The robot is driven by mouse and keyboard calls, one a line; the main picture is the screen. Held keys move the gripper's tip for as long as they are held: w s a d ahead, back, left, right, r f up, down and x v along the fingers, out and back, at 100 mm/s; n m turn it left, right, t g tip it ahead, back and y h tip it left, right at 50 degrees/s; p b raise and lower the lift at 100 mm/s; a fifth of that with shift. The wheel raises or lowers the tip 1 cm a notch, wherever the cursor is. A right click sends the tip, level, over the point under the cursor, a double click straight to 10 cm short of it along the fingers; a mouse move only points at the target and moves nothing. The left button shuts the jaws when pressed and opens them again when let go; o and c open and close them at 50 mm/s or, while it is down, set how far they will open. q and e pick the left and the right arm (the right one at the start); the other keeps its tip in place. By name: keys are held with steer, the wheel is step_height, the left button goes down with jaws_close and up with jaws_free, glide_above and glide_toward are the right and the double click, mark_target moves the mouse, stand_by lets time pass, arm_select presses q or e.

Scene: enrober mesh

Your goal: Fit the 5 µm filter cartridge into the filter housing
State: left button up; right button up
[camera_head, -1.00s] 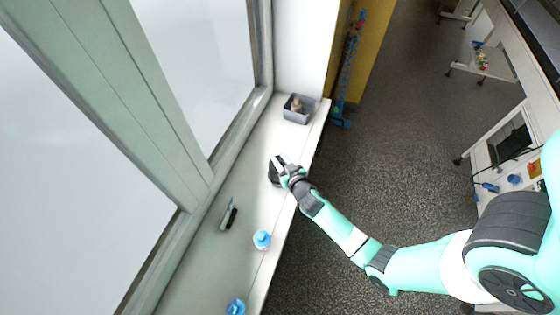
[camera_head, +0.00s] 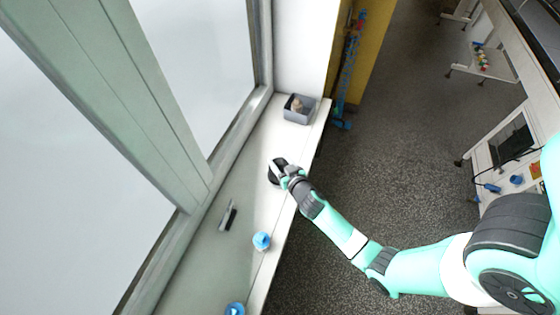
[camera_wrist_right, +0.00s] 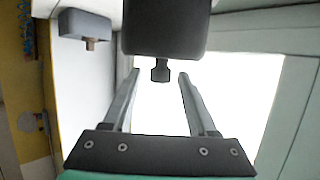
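A dark, rounded thing (camera_head: 272,177) stands on the windowsill, partly covered by my right gripper (camera_head: 279,171). In the right wrist view it is a black body (camera_wrist_right: 165,30) with a small knob toward my fingers. My right gripper (camera_wrist_right: 160,74) has its fingers apart, with the knob in view between the tips and a gap on each side. I cannot tell whether the black thing is the filter housing. No cartridge with a readable 5 µm mark shows. My left gripper is out of view.
A grey bin (camera_head: 299,119) with a beige thing (camera_head: 297,103) in it stands at the sill's far end. A dark-and-grey tool (camera_head: 229,215) and two blue-topped things (camera_head: 262,240) (camera_head: 235,308) are on the nearer sill. The window frame (camera_head: 185,190) borders the sill at left.

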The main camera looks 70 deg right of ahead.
step_height(320, 180, up, 2)
steer(key=shift+r+p, duration=0.1)
steer(key=shift+p, duration=1.1)
steer(key=f+b+v, duration=0.1)
steer(key=v, duration=1)
steer(key=shift+s+a+r, duration=0.2)
steer(key=shift+s+a, duration=0.15)
